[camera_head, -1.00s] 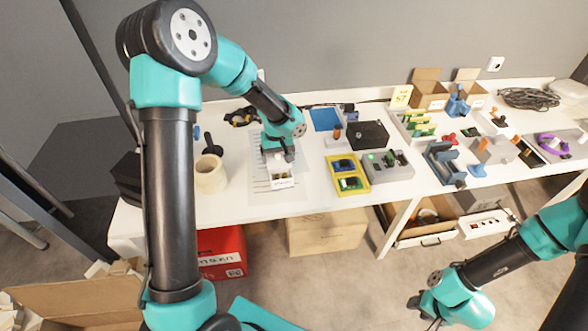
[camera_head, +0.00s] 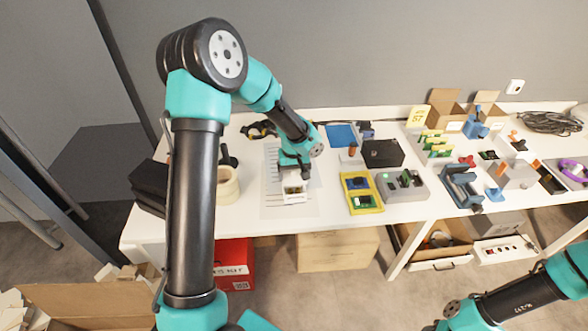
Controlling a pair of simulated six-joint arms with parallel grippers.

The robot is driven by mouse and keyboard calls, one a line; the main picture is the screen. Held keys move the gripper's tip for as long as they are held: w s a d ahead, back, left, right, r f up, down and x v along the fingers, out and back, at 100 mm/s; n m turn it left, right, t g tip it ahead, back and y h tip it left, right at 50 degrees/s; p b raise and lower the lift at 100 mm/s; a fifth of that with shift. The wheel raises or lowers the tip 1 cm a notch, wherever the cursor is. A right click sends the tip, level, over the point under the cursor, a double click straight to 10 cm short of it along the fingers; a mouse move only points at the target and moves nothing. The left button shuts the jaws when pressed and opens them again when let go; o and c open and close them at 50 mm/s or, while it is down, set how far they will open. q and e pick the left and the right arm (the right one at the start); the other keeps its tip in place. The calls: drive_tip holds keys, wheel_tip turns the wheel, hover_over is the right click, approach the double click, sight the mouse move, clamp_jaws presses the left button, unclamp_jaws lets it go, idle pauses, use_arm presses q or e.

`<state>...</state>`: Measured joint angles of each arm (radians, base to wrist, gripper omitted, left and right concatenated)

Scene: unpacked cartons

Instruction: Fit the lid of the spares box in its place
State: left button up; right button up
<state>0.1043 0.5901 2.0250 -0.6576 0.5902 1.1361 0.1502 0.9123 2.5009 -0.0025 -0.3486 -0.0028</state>
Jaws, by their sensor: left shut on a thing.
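The spares box (camera_head: 295,196) is a small pale box with a label on its front. It sits on a white sheet on the table, left of the yellow tray. My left gripper (camera_head: 296,174) points down at the box's top and is shut on the lid, which is mostly hidden by the jaws. I cannot tell whether the lid touches the rim or is level. Of my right gripper (camera_head: 431,326) only a bit shows at the bottom edge; its jaws cannot be made out.
A tape roll (camera_head: 226,186) stands left of the sheet. The yellow tray (camera_head: 376,209), a grey device (camera_head: 404,187) and a black box (camera_head: 383,153) stand to the right. A blue mat (camera_head: 341,136) lies behind. The sheet (camera_head: 273,205) has bare room around the box.

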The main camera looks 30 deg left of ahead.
use_arm(q)
drive_tip(key=shift+f, duration=1.1)
drive_tip(key=shift+f, duration=1.15)
drive_tip(key=o, duration=0.8)
wheel_tip(320, 180, up, 17)
drive_tip(key=shift+r, duration=0.2)
